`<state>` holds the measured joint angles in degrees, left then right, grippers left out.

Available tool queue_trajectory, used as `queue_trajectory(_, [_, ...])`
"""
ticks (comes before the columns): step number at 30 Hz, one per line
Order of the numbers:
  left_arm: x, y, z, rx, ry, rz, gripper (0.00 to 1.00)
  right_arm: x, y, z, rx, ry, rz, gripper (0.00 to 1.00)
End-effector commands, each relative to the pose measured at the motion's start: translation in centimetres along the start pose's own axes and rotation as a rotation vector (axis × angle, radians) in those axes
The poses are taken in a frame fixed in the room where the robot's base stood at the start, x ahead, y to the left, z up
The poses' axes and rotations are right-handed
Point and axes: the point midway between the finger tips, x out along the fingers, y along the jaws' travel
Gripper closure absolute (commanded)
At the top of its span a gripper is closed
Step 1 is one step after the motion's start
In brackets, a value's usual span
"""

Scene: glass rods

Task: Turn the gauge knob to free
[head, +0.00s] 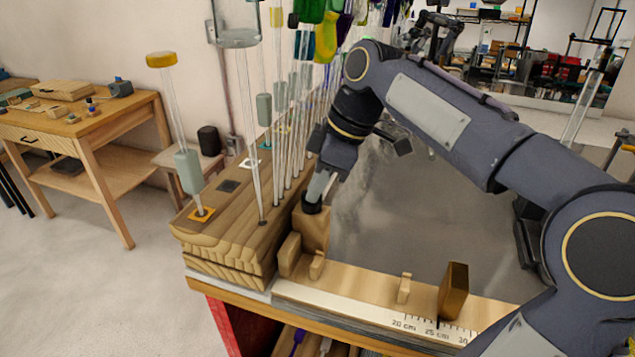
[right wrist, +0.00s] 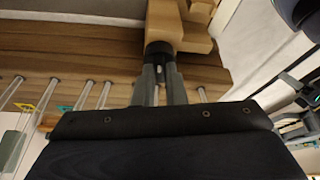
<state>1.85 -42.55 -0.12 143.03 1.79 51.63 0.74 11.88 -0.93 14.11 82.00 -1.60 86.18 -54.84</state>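The dark gauge knob (head: 312,207) sits on a light wooden block (head: 312,233) at the near right end of the long wooden rod stand (head: 225,237). My right gripper (head: 317,192) reaches down to the knob from above. In the right wrist view, its two grey fingers (right wrist: 160,75) end at the black knob (right wrist: 158,48), with a narrow gap between them. The fingertips overlap the knob, so I cannot tell whether they press on it. The knob's marking does not show. My left gripper is not in view.
Several upright glass rods (head: 250,130) stand close to the left of my right gripper. A scale ruler (head: 420,323) with a wooden peg (head: 404,288) and a brown block (head: 453,291) runs along the front edge. The grey surface (head: 430,215) behind is mostly clear.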

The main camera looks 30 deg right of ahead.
Motion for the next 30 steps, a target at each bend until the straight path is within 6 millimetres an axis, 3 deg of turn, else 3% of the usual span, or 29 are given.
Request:
queue_trajectory(7, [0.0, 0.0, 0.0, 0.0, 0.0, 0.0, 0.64, -0.02, -0.05, -0.01, 0.011, -0.001, 0.005, 1.0])
queue_trajectory(17, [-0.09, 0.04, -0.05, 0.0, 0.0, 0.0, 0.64, -0.02, -0.29, -0.03, 0.233, -0.002, 0.096, 1.0])
queue_trajectory(26, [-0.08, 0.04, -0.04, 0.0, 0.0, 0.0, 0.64, -0.01, -0.25, -0.03, 0.247, 0.0, 0.102, 1.0])
queue_trajectory(27, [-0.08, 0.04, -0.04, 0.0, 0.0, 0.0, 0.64, -0.01, -0.25, -0.03, 0.247, 0.0, 0.101, 0.85])
queue_trajectory(30, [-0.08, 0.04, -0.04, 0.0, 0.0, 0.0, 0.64, -0.01, -0.25, -0.03, 0.246, 0.0, 0.101, 0.72])
